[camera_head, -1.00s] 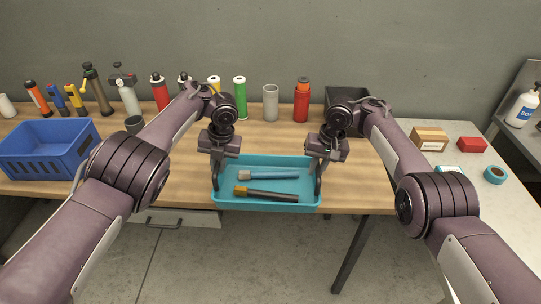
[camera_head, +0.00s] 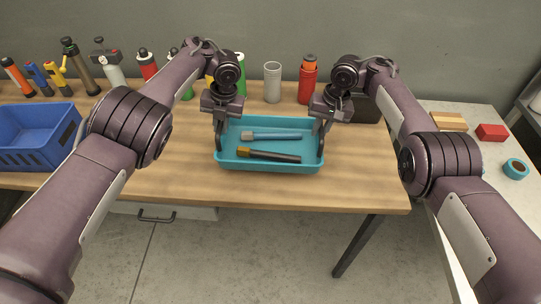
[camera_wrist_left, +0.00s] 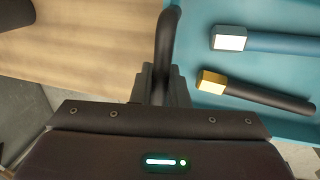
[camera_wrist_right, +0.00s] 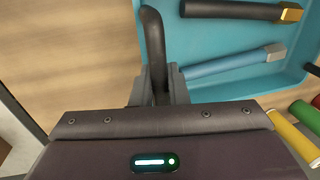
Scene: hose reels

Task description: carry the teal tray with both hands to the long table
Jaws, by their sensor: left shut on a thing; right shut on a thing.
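The teal tray (camera_head: 268,167) is over the wooden table, near its front edge, between my two grippers. I cannot tell whether it touches the table top. In it lie a blue-handled tool (camera_head: 275,135) and a black-handled tool (camera_head: 275,156) with a yellow end. My left gripper (camera_head: 219,135) is shut on the tray's left handle, a dark bar that shows in the left wrist view (camera_wrist_left: 165,45). My right gripper (camera_head: 320,132) is shut on the right handle, which shows in the right wrist view (camera_wrist_right: 153,45).
The wooden table (camera_head: 180,170) holds a blue crate (camera_head: 30,140) at left and bottles and cylinders along the back, including a red one (camera_head: 307,85) and a grey one (camera_head: 272,85). A white table (camera_head: 480,150) at right holds a red box (camera_head: 491,132) and teal tape (camera_head: 515,169).

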